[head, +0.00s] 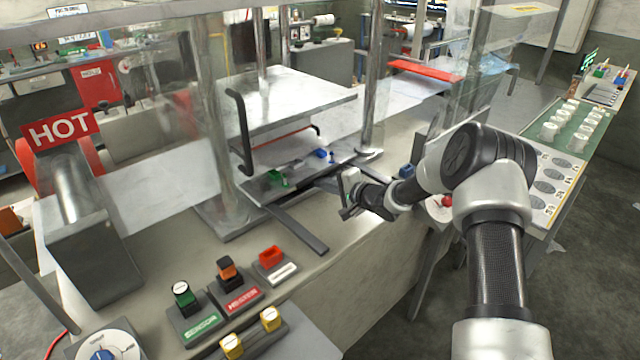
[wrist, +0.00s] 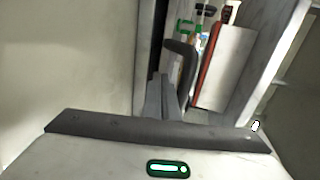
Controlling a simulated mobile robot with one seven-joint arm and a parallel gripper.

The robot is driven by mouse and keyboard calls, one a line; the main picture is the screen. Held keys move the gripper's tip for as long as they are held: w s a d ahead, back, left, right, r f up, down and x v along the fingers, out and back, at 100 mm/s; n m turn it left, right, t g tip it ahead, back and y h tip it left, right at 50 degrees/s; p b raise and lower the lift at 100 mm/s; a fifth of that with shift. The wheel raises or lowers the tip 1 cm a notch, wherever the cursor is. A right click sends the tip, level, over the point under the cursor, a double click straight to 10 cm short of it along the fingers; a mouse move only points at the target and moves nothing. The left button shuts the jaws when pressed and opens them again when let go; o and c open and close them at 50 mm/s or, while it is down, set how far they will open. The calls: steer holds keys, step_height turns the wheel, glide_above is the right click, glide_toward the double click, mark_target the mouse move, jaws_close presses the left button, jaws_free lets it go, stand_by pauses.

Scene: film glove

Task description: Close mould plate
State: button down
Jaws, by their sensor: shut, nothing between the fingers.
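A bright flat metal plate (head: 290,103), which looks like the mould plate, stands raised and level between the press columns. A black bar handle (head: 238,130) hangs at its left front; its lower fixing is unclear. Below lies a dark lower plate (head: 262,192) with a green piece (head: 278,179) and a blue piece (head: 322,154); a clear gap separates the plates. My gripper (head: 350,198) is at the front edge of the lower plate, right of the handle. In the wrist view its fingers (wrist: 164,98) are together and empty, near a dark curved bar (wrist: 183,62).
A dark flat bar (head: 298,230) sticks out over the bench front. Steel columns (head: 214,110) and clear guard panels flank the press. A HOT sign (head: 60,131) stands left. Control buttons (head: 230,272) occupy the near bench. A green-topped table (head: 535,130) is at right.

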mark_target(303, 173)
steer(key=shift+w+a, duration=0.45)
steer(key=w+a, duration=0.3)
steer(key=shift+w+a, duration=0.1)
steer(key=shift+w, duration=0.1)
steer(key=shift+a+r, duration=0.1)
steer(key=shift+r, duration=0.1)
